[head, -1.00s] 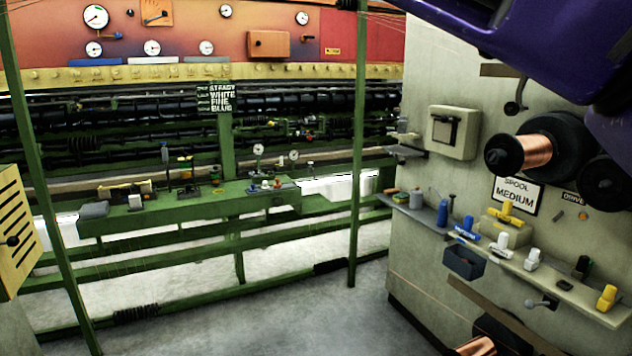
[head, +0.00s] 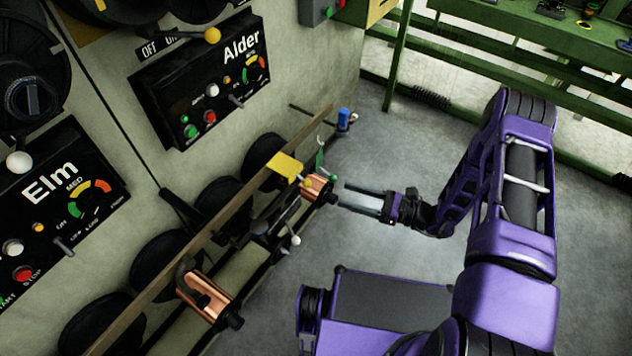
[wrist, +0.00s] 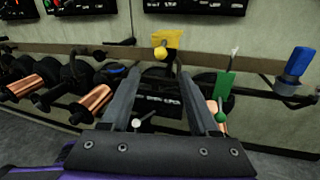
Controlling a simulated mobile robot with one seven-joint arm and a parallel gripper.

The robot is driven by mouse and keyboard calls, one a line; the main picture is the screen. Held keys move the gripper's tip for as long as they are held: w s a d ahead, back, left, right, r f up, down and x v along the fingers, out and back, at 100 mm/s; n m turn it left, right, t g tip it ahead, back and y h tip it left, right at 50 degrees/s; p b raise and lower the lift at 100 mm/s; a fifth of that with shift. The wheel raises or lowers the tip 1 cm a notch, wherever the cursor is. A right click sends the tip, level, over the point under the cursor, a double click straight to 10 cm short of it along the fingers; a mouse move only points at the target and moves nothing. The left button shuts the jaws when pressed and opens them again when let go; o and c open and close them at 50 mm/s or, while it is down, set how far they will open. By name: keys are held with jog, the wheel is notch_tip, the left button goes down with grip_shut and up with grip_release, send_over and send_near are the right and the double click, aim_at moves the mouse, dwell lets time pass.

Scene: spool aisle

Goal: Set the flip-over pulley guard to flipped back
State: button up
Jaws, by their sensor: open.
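A yellow plate (head: 286,166) with a round yellow knob (head: 308,183) sits on the low spool rail at the wall; it looks like the flip-over pulley guard. In the wrist view the yellow plate (wrist: 170,38) stands up above the rail, its knob (wrist: 160,53) at the lower left. My gripper (head: 343,197) is open and empty, just right of the guard and apart from it, its fingers pointing toward the wall. In the wrist view my gripper (wrist: 158,72) frames the space below the plate. I cannot tell how the guard's hinge lies.
Copper spools (head: 208,300) and black discs line the rail. A green tag (wrist: 224,84) and a blue-handled part (wrist: 298,62) stand right of the guard. A white-knobbed lever (head: 294,240) sticks out nearby. The Alder panel (head: 205,85) is above. Grey floor (head: 400,130) is open.

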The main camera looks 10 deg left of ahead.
send_near(292, 174)
jog(key=a+f, duration=0.1)
jog(key=w+a+f, duration=0.1)
jog(key=a+f, duration=0.1)
jog(key=shift+a, duration=0.35)
jog(key=shift+c, duration=0.2)
grip_shut()
dwell(1.0)
